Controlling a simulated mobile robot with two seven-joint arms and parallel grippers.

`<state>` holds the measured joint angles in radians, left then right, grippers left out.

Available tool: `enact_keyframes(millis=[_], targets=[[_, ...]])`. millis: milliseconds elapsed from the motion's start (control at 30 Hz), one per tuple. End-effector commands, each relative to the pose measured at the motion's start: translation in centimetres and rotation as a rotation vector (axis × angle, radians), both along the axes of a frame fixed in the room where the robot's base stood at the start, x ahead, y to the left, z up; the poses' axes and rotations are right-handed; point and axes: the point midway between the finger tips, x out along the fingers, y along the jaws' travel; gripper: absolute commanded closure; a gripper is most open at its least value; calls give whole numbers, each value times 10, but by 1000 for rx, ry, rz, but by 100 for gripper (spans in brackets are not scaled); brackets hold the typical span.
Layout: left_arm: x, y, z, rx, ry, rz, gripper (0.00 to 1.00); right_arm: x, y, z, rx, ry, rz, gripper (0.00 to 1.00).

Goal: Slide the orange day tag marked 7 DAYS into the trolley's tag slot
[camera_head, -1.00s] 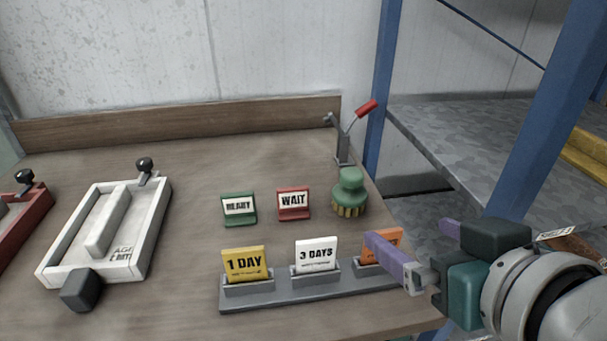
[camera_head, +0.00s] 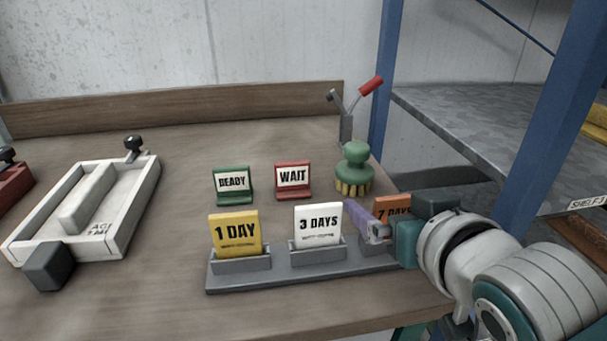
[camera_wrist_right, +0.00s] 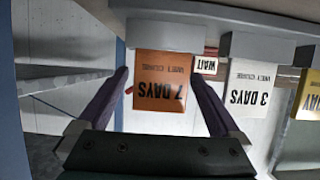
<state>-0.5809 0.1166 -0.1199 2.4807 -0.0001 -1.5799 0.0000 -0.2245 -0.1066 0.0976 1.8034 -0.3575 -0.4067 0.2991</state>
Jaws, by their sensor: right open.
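The orange 7 DAYS tag (camera_head: 391,207) stands in the right-hand holder of the grey tag rack (camera_head: 290,277), partly hidden by my right gripper (camera_head: 372,222) in the head view. In the right wrist view the orange tag (camera_wrist_right: 161,82) appears upside down, between the two open purple fingers of my right gripper (camera_wrist_right: 155,95). I cannot tell that either finger touches it. The yellow 1 DAY tag (camera_head: 235,233) and the white 3 DAYS tag (camera_head: 318,224) stand in the other holders. My left gripper is not in view. I cannot make out the trolley's tag slot.
A green READY sign (camera_head: 233,184), a red WAIT sign (camera_head: 293,179) and a green brush (camera_head: 355,168) stand behind the rack. A red-handled lever (camera_head: 369,88) is at the back. A white tray-like fixture (camera_head: 88,205) lies left. Blue shelving (camera_head: 550,110) rises at the right.

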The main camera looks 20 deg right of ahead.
Motion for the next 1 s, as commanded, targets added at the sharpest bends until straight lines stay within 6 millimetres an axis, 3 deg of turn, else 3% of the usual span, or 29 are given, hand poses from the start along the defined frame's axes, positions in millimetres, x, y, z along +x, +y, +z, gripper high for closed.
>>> enact_keyframes(millis=[100,367,1000], targets=[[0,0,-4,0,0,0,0,12,-3,-6,-1,-1,1,0],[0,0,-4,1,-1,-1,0,15,-3,-7,1,1,1,0],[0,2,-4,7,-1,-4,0,14,-3,-7,1,1,1,71]])
